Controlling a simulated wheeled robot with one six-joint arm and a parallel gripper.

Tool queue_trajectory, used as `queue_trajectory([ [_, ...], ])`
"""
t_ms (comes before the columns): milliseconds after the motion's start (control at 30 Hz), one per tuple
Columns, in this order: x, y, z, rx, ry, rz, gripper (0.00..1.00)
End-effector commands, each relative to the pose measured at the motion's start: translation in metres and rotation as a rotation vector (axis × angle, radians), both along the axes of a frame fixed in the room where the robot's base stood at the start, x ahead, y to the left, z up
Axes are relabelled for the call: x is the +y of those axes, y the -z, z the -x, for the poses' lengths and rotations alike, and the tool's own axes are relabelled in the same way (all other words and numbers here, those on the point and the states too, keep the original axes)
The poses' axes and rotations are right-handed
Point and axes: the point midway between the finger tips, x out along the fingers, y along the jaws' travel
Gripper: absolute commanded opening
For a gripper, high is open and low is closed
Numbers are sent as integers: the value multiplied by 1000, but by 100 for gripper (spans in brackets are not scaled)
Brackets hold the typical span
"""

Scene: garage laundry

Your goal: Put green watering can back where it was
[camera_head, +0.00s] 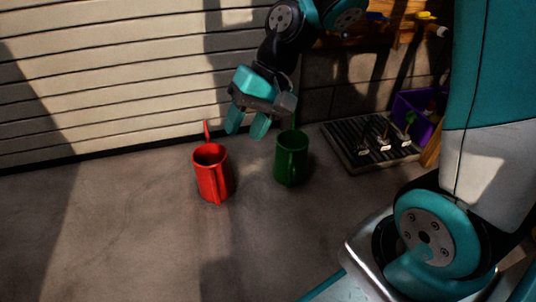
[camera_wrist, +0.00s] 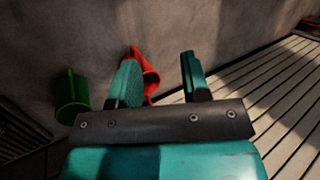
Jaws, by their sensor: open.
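The green watering can (camera_head: 291,160) stands upright on the grey concrete floor, in the middle of the head view. In the wrist view it shows at the left edge (camera_wrist: 71,97), outside the jaws. A red watering can (camera_head: 212,173) stands on the floor to its left; in the wrist view the red can (camera_wrist: 150,75) is partly hidden behind one finger. My gripper (camera_head: 247,126) is open and empty, pointing down above the floor near the two cans. It also shows in the wrist view (camera_wrist: 158,75). It appears apart from both cans.
A slatted light wall or door (camera_head: 110,75) runs along the back. A dark ribbed tray (camera_head: 347,145) with small items lies right of the green can, and a purple crate (camera_head: 420,107) stands beyond it. The floor (camera_head: 120,230) at front left is clear.

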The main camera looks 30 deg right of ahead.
Motion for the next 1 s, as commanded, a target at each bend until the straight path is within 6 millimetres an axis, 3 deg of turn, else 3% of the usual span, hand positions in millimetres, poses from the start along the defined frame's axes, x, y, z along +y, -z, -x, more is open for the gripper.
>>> queue_trajectory([
  [33, 16, -17, 24, -68, -121, 34, 43],
  [100, 30, -33, 57, -146, -277, 76, 43],
  [200, 39, -46, 96, -239, -459, 121, 43],
  [333, 42, -54, 130, -317, -612, 153, 43],
  [500, 41, -56, 143, -349, -680, 167, 43],
  [1000, 41, -56, 142, -350, -677, 166, 43],
])
